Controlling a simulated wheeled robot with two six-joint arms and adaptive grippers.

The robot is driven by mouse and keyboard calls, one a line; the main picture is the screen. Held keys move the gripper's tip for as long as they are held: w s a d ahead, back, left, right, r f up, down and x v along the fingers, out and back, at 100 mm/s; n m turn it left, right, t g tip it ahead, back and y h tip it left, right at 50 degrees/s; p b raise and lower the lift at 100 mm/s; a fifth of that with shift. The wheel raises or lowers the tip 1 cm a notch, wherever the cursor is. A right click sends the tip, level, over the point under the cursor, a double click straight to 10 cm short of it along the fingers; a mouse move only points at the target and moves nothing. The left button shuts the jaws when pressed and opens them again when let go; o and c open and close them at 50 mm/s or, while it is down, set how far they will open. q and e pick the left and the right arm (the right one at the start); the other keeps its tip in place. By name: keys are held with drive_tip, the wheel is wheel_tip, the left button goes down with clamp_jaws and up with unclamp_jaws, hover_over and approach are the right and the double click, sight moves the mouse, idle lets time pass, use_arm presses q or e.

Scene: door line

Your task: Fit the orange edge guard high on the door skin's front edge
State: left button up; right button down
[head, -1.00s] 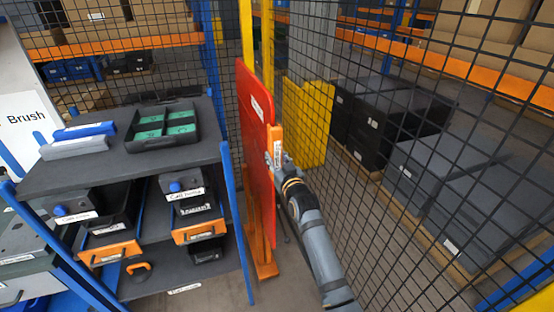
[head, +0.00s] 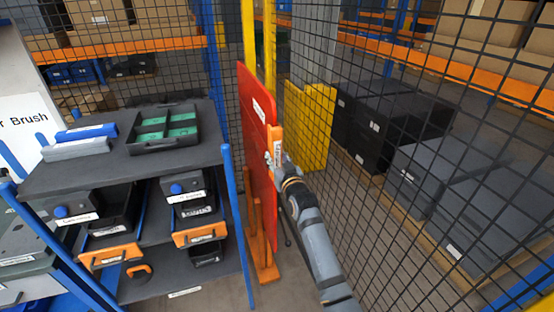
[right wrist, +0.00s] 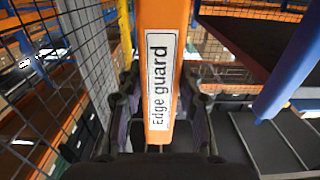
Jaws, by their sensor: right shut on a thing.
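The red door skin (head: 257,110) stands upright on an orange stand (head: 264,262) in the middle of the head view. The orange edge guard (head: 276,133) is upright and overlaps the upper part of the door skin's near edge in that view. I cannot tell whether it is seated on the edge or just in front. My right gripper (head: 273,159) is shut on the guard's lower part. In the right wrist view the guard (right wrist: 165,25), with its white "Edge guard" label, stands between the fingers (right wrist: 160,125). My left gripper is out of view.
A dark shelf rack (head: 100,170) with blue posts stands close left of the door skin, holding a tray (head: 165,145) and bins. A mesh fence (head: 440,130) runs along the right. A yellow panel (head: 308,125) stands behind the door skin.

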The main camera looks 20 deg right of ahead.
idle(0.4)
drive_tip(key=c, duration=0.8)
unclamp_jaws()
drive_tip(key=s, duration=1.2)
drive_tip(key=shift+d, duration=0.2)
